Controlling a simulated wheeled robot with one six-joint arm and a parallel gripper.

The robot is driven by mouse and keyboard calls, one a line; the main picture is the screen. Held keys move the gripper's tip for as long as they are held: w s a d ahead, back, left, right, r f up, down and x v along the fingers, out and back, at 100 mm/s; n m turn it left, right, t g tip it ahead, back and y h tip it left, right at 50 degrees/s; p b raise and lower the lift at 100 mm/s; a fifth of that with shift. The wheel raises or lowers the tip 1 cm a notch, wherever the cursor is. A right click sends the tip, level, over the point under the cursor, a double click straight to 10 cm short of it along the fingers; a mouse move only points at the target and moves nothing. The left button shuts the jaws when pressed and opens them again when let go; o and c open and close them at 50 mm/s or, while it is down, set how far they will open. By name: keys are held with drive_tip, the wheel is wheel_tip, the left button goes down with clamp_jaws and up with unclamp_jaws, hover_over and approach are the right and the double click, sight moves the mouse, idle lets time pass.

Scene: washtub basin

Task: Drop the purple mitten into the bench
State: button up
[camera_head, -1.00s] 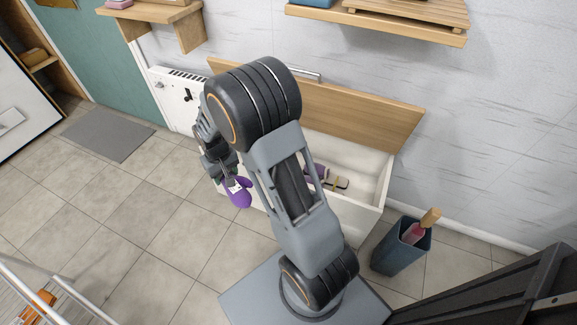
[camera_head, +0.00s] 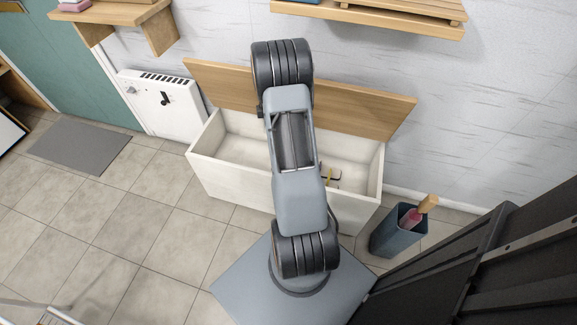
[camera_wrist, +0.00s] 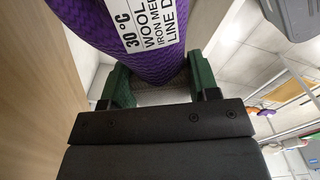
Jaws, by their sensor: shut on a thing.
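The purple mitten (camera_wrist: 135,45), with a white care label, fills the top of the wrist view. My gripper (camera_wrist: 158,88) is shut on it between its green fingers. In the head view my arm hides both gripper and mitten. The bench (camera_head: 232,188) is a white box against the wall, with its wooden lid (camera_head: 360,110) raised and its inside open to view. My arm reaches across the bench's middle. Whether the mitten is directly over the opening cannot be told.
Small items, one yellow (camera_head: 328,178), lie in the bench, partly hidden by my arm. A dark bin (camera_head: 395,235) stands right of the bench and a white heater (camera_head: 165,105) to its left. A wooden shelf (camera_head: 375,20) hangs above.

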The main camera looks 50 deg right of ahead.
drive_tip(key=shift+s+d+f+n, duration=0.15)
drive_tip(key=shift+s+d, duration=0.1)
drive_tip(key=shift+d, duration=0.25)
drive_tip(key=shift+s+d+r+n, duration=0.1)
drive_tip(key=shift+s+d+n, duration=0.1)
drive_tip(key=shift+d, duration=0.3)
drive_tip(key=shift+d+f, duration=0.15)
drive_tip(key=shift+f, duration=0.05)
wheel_tip(320, 180, down, 6)
drive_tip(key=b, duration=0.4)
drive_tip(key=shift+r, duration=0.15)
drive_tip(key=o, duration=1)
drive_tip(key=shift+r+p, duration=1.05)
drive_tip(key=shift+r, duration=2.75)
